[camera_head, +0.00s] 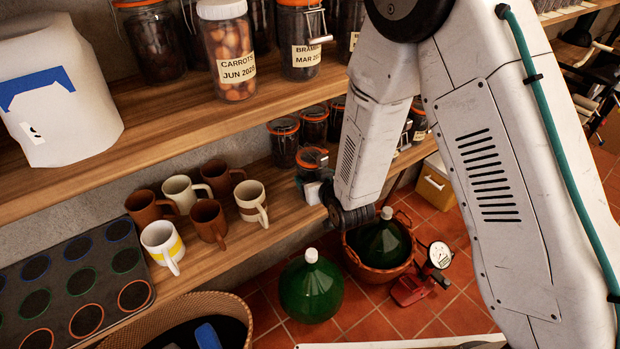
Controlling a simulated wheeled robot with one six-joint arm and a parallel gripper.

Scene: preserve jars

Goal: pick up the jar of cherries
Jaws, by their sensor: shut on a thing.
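My gripper (318,188) is low at the middle shelf, at the end of my arm, mostly hidden behind its own wrist. It is shut on a small dark jar with an orange-rimmed lid (312,157) at the shelf's front edge. The jar looks upright. Its label is not readable, so I cannot tell from the picture that it holds cherries. Similar dark jars stand behind it, one of them at the left (284,143) and another farther back (314,124). Whether the held jar touches the shelf is not clear.
Several mugs (208,218) stand left of the gripper on the middle shelf (290,207). The upper shelf (200,112) holds a carrots jar (229,58) and other large jars. Below are a green demijohn (311,289), another in a basket (383,246), and a red scale (411,289).

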